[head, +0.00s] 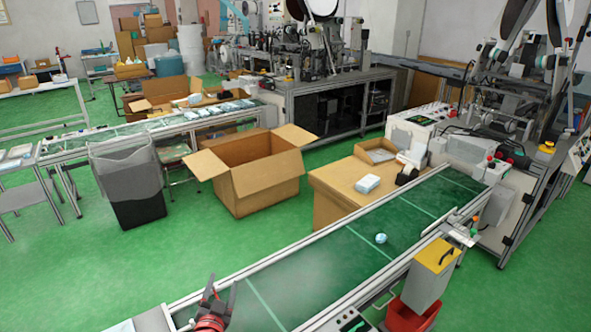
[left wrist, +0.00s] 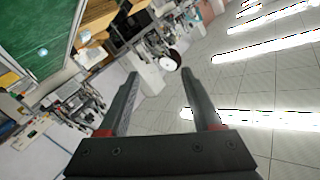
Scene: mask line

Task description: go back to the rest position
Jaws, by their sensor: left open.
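My left gripper (head: 221,284) shows at the bottom of the head view, over the near left end of the green conveyor belt (head: 319,275). It is open, and nothing shows between its fingers. In the left wrist view its two dark fingers (left wrist: 160,78) stand apart, with ceiling lights and machines behind them. My right gripper is in neither view. A small pale blue item (head: 381,238), perhaps a mask, lies alone on the belt, well away from my left gripper.
A yellow-topped grey box (head: 433,265) and a red bin (head: 408,318) stand at the belt's right side. An open cardboard box (head: 253,178), a dark waste bin (head: 135,205) and a wooden table (head: 335,182) stand beyond the belt. Green floor (head: 75,270) is clear at left.

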